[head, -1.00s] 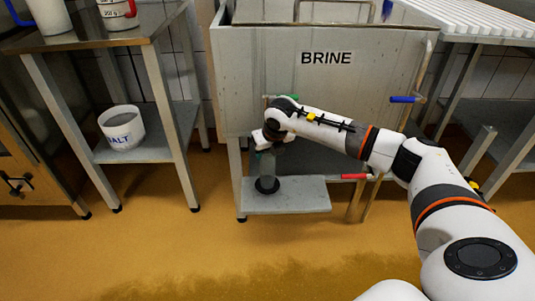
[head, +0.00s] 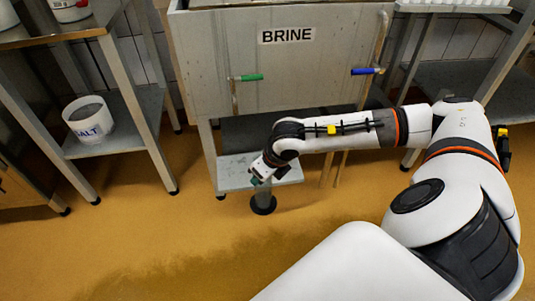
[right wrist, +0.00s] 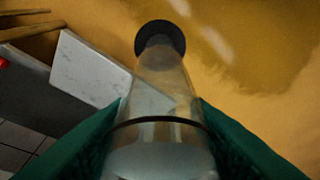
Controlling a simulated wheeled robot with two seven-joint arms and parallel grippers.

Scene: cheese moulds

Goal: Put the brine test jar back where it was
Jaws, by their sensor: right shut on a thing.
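The brine test jar (head: 264,198) is a clear, narrow cylinder with a round black foot. My right gripper (head: 262,178) is shut on its upper part and holds it roughly upright. In the head view the jar hangs just in front of the front edge of the low grey shelf (head: 231,173) under the brine tank (head: 285,75). In the right wrist view the green fingers are on both sides of the jar (right wrist: 160,85), which has a dark ring around it. Its foot shows against the yellow floor, beside the pale shelf (right wrist: 92,68). My left gripper is out of view.
The tank carries a green-handled valve (head: 247,77) and a blue-handled valve (head: 366,71) on its front. A salt bucket (head: 88,119) stands on the lower shelf of the left table. The floor (head: 150,240) in front is clear.

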